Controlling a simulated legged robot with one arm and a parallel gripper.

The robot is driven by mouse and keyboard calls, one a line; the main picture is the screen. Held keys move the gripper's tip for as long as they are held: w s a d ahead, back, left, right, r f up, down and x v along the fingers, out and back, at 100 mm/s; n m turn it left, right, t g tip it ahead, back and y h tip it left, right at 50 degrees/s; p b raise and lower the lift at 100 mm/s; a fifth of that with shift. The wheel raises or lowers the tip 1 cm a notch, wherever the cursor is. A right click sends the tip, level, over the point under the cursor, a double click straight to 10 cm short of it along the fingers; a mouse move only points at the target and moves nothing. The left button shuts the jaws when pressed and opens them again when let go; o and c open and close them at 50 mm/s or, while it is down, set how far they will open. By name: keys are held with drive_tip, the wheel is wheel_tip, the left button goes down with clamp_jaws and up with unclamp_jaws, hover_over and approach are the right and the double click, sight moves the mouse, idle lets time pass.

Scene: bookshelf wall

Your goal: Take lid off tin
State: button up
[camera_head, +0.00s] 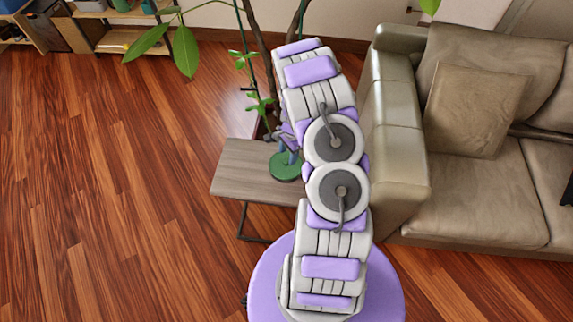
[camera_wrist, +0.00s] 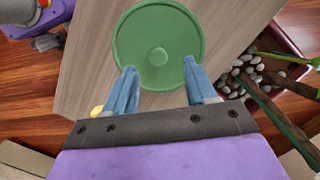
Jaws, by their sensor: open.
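The green round tin lid (camera_wrist: 135,42) with a small knob (camera_wrist: 158,56) at its middle is seen from above in the wrist view. The tin stands on the wooden side table (camera_head: 243,165); in the head view its green top (camera_head: 284,168) shows beside my arm. The tin's body is mostly hidden under the lid. My gripper (camera_wrist: 160,78) is open, its two blue fingers apart and over the near edge of the lid, one on each side below the knob. I cannot tell whether the fingers touch the lid. In the head view my arm partly hides the gripper (camera_head: 290,140).
A planter with pebbles (camera_wrist: 240,78) and plant stems stands right of the table in the wrist view. A beige sofa (camera_head: 470,150) stands right of my arm. A low shelf (camera_head: 115,35) is at the back left. The wooden floor (camera_head: 100,190) at left is clear.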

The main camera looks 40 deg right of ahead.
sight(286, 161)
drive_tip(key=f, duration=0.1)
drive_tip(key=a+f, duration=0.1)
drive_tip(key=f, duration=0.1)
drive_tip(key=shift+a+f+b, duration=0.1)
drive_tip(key=shift+a+b, duration=0.1)
drive_tip(key=shift+b, duration=0.2)
drive_tip(key=shift+d, duration=0.35)
drive_tip(key=shift+c, duration=1.2)
drive_tip(key=shift+a, duration=0.2)
drive_tip(key=c, duration=0.8)
clamp_jaws()
drive_tip(key=shift+d, duration=0.1)
